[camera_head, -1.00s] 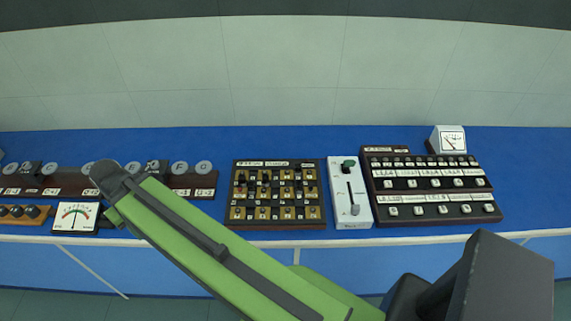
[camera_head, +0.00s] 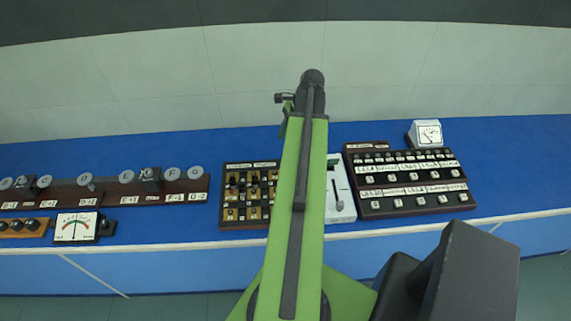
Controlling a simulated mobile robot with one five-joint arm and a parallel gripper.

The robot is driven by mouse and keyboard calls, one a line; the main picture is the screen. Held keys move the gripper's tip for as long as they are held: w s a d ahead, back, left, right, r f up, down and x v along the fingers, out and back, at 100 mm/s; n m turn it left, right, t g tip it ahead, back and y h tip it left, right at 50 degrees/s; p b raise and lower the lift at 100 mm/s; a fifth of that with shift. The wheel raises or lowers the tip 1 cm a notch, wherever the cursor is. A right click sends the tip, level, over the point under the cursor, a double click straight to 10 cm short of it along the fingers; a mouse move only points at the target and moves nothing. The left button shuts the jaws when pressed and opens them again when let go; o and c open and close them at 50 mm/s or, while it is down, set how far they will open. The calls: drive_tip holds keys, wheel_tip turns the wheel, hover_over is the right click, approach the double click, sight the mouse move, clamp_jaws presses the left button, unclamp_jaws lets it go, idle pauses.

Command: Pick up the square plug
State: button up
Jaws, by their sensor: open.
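A dark plug board (camera_head: 231,224) with rows of brass squares and small black plugs stands mid-bench, its right part hidden behind my arm. I cannot tell which plug, if any, is the square one. Two dark blocky pieces, one at the right (camera_head: 150,180) and one at the left (camera_head: 27,183), stand on the brown rail (camera_head: 178,187) among round grey discs. They may be plugs, but are too small to be sure. My green arm rises through the middle of the picture.
A white slider box (camera_head: 341,205) and a dark button panel (camera_head: 411,206) stand right of the board. A white meter (camera_head: 425,133) is behind the panel; another meter (camera_head: 77,228) is at the front left. The blue bench (camera_head: 520,170) is clear at the far right.

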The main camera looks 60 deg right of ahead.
drive_tip(key=s+d+r+m, duration=0.1)
drive_tip(key=s+d+m, duration=0.25)
drive_tip(key=s, duration=0.25)
drive_tip(key=shift+n+t, duration=0.25)
drive_tip(key=shift+t, duration=0.15)
drive_tip(key=b+x, duration=0.3)
drive_tip(key=x, duration=0.1)
drive_tip(key=b+x, duration=0.8)
drive_tip(key=shift+d+f, duration=0.15)
drive_tip(key=shift+d, duration=0.1)
drive_tip(key=shift+w, duration=0.1)
drive_tip(key=b+x, duration=0.5)
drive_tip(key=shift+w+a+f, duration=0.1)
drive_tip(key=shift+w+a, duration=0.05)
drive_tip(key=shift+a, duration=0.05)
drive_tip(key=shift+r, duration=0.25)
clamp_jaws()
